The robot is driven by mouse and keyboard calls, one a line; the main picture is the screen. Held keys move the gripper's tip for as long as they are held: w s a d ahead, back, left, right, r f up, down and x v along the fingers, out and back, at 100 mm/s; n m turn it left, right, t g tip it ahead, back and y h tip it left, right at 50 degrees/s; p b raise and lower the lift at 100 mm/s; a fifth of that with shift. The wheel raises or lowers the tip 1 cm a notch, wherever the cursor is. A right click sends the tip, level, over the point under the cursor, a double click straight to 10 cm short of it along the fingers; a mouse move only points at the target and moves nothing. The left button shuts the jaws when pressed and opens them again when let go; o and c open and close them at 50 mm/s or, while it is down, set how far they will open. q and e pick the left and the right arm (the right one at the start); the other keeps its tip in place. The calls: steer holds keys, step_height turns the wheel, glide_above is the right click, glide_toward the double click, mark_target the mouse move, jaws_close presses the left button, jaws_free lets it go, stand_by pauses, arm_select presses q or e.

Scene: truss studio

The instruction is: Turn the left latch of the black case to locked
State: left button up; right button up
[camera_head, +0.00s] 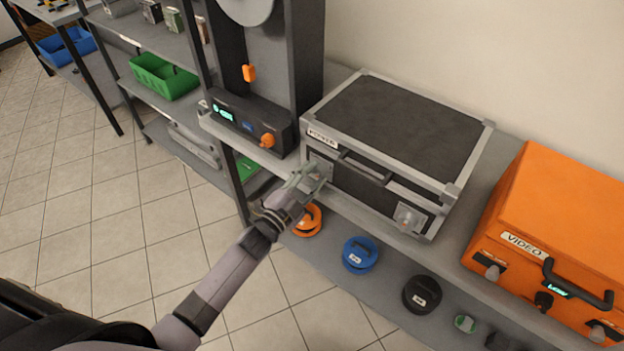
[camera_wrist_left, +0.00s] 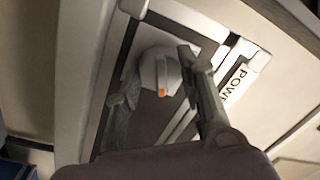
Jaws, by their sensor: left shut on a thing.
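The black case (camera_head: 400,125) stands shut on the shelf, with grey metal edges and a POWER label at its front left. Its left latch (camera_head: 323,164) is on the front face below that label, mostly covered by my gripper. In the left wrist view the latch (camera_wrist_left: 157,66) is a round grey knob with an orange mark at one end. My left gripper (camera_head: 309,178) is at the latch, shut on its knob, one finger on each side. The right latch (camera_head: 408,217) of the case is uncovered. My right gripper is in neither view.
An orange VIDEO case (camera_head: 555,215) stands to the right. A dark machine with an orange knob (camera_head: 267,140) stands close to the left. Orange, blue (camera_head: 360,253) and black (camera_head: 422,293) round things lie on the lower shelf. The tiled floor in front is free.

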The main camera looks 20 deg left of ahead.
arm_select(q)
steer(key=shift+f+m+h+b, duration=0.1)
steer(key=shift+m+h+b, duration=0.2)
steer(key=shift+m+b, duration=1.55)
steer(key=shift+m+p, duration=0.85)
steer(key=shift+m, duration=0.2)
steer(key=o, duration=1.1)
steer(key=shift+o, duration=0.2)
steer(key=shift+s, duration=0.1)
steer(key=r+v, duration=0.1)
steer(key=v, duration=1)
steer(key=shift+s+a+f, duration=0.25)
steer(key=shift+s+f, duration=0.15)
steer(key=shift+f, duration=0.05)
steer(key=shift+f, duration=0.1)
